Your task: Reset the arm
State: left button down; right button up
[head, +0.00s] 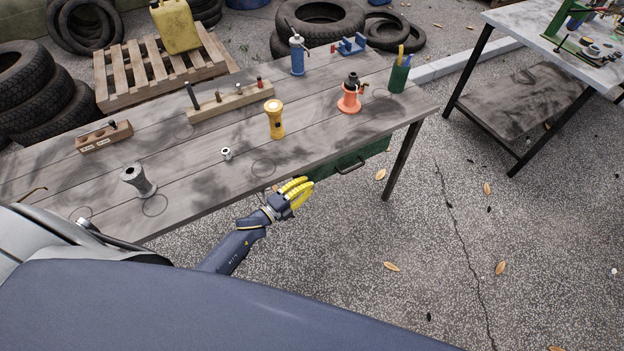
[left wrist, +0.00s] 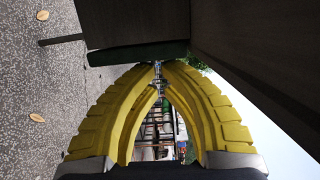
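My left gripper (head: 303,190) has yellow ribbed fingers and hangs over the pavement just off the front edge of the wooden workbench (head: 205,160), close to the green drawer under it. In the left wrist view, the fingertips of the left gripper (left wrist: 159,66) come together, with an empty gap between the bowed fingers behind them. It holds nothing that I can make out. My right gripper is in neither view.
On the bench stand a yellow flashlight (head: 274,119), an orange jack-like tool (head: 350,95), a grey metal piece (head: 138,180), a blue bottle (head: 298,56) and a green cup (head: 399,77). The green drawer (head: 342,163) sits under the front edge. Open pavement lies to the right.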

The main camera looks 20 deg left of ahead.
pick_arm(q)
jog(key=shift+s, duration=0.35)
jog(key=s+a+f+n+g+y, duration=0.1)
jog(key=a+f+n+y, duration=0.1)
jog(key=a+f+n, duration=0.3)
jog(key=s+a+f+n+g+y, duration=0.1)
jog(key=f+n+y, duration=0.15)
jog(key=f, duration=0.35)
jog(key=s+a+f+n+g+y, duration=0.35)
jog(key=s+f+n, duration=0.35)
jog(key=s+f, duration=0.8)
jog(key=s+d+f+n+g, duration=0.1)
jog(key=s+f+g, duration=0.2)
jog(key=s, duration=0.8)
jog(key=s+d+f+n+g, duration=0.2)
jog(key=s+f, duration=0.5)
jog(key=s, duration=0.4)
jog(key=s+d+f+n+g, duration=0.1)
jog(key=s+f+g, duration=0.3)
jog(key=s, duration=0.7)
notch_tip(320, 180, down, 2)
jog(key=shift+d+n, duration=0.2)
jog(key=shift+n, duration=0.45)
